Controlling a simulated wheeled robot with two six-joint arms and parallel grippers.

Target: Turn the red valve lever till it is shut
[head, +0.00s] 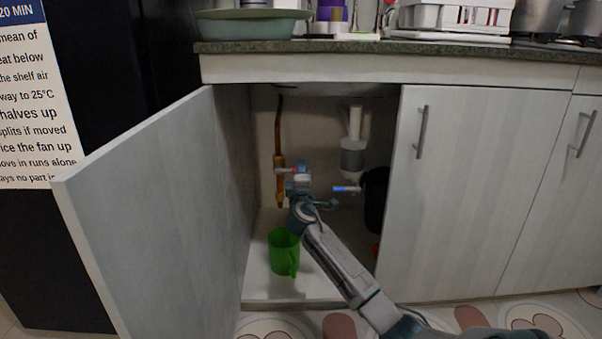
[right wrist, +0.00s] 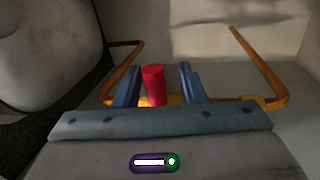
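The red valve lever (right wrist: 153,85) stands between the two blue-grey fingers of my right gripper (right wrist: 160,85) in the right wrist view. It is nearer the left finger, with a clear gap to the right finger. The gripper is open around the lever. In the head view my right gripper (head: 298,180) reaches into the open cabinet beside the brass valve pipe (head: 280,165), and it partly hides the valve. Only a small bit of red shows there. My left gripper is not in view.
A green mug (head: 283,254) stands on the cabinet floor below my arm. The open door (head: 160,220) bounds the left side. Orange pipes (right wrist: 255,60) frame the wrist view.

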